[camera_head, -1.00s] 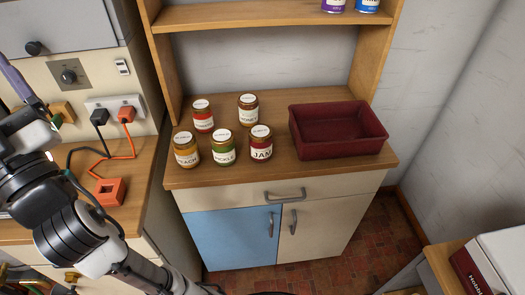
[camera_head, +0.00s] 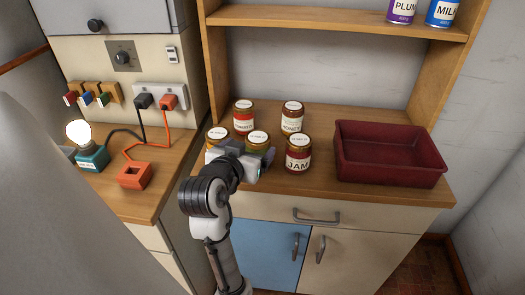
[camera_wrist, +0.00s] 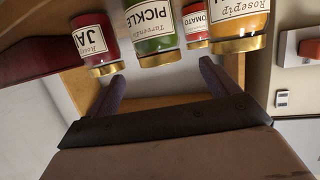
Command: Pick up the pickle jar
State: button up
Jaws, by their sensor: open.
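The pickle jar (camera_head: 258,138), with a white-topped gold lid, stands in the front row on the wooden counter. My gripper hides most of it in the head view. My gripper (camera_head: 262,162) is in front of the jar, open and empty. In the wrist view the gripper (camera_wrist: 162,74) has its two fingers apart, with the jar's lid lying roughly between their directions.
A jam jar (camera_head: 298,155) stands close right of the pickle jar, a yellow-orange jar (camera_head: 215,138) close left. A tomato jar (camera_head: 244,115) and honey jar (camera_head: 292,117) stand behind. A dark red bin (camera_head: 388,170) is at right; a shelf (camera_head: 320,25) overhangs the back.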

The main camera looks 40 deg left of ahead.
aim_at(260, 137)
jog(key=p+x, duration=0.2)
jog(key=x, duration=0.7)
jog(key=shift+f, duration=0.2)
jog(key=shift+c, duration=0.5)
jog(key=c, duration=1.2)
jog(key=shift+c, duration=0.2)
jog(key=shift+r, duration=0.15)
